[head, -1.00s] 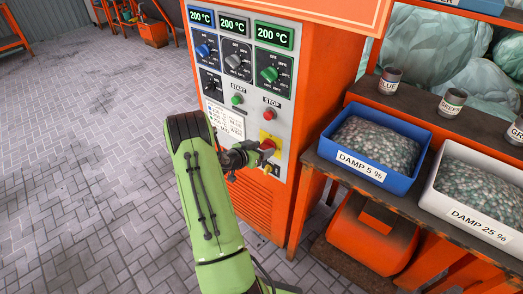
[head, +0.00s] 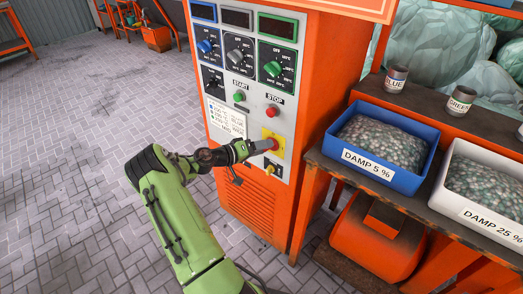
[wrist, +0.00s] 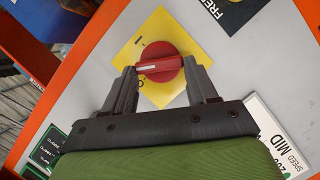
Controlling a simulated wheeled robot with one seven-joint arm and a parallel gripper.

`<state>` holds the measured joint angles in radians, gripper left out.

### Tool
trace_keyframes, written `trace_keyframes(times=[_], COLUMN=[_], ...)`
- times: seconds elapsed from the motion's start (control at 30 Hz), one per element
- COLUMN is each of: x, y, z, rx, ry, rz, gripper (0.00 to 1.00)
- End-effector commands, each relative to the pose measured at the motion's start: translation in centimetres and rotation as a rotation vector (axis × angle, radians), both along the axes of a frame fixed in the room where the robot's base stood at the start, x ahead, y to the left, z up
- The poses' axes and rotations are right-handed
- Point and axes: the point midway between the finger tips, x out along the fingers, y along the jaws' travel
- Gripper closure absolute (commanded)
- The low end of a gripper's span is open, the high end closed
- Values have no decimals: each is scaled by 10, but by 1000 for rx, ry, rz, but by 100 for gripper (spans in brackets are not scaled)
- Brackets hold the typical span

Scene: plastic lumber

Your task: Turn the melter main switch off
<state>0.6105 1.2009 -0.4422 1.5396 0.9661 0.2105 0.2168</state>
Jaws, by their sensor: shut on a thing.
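The main switch is a red rotary knob (wrist: 162,70) with a white mark, on a yellow plate (wrist: 165,32) on the melter's grey panel. In the wrist view its white mark lies nearly level across the picture. My gripper (wrist: 160,67) is shut on the knob, one finger at each end of it. In the head view my gripper (head: 246,149) reaches the yellow plate (head: 278,139) from the left and hides part of the red knob. The blue-framed display (head: 204,12), the middle display (head: 237,18) and the green-framed display (head: 278,28) are dark.
A green START button (head: 239,96), a red STOP button (head: 272,112) and three dials sit above the switch. A small yellow knob (head: 270,169) is just below. A bench (head: 340,178) with a blue bin (head: 405,183) and a white bin (head: 490,234) stands right.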

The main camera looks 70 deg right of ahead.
Motion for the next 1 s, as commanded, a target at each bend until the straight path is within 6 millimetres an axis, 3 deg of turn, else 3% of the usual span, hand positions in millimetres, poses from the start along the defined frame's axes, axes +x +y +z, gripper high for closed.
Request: trace_keyframes(times=[0.5,1.0], x=[3,3], y=[-1,-1], z=[-8,-10], rx=[176,249], ry=[410,576], rz=[3,2], gripper=[73,73])
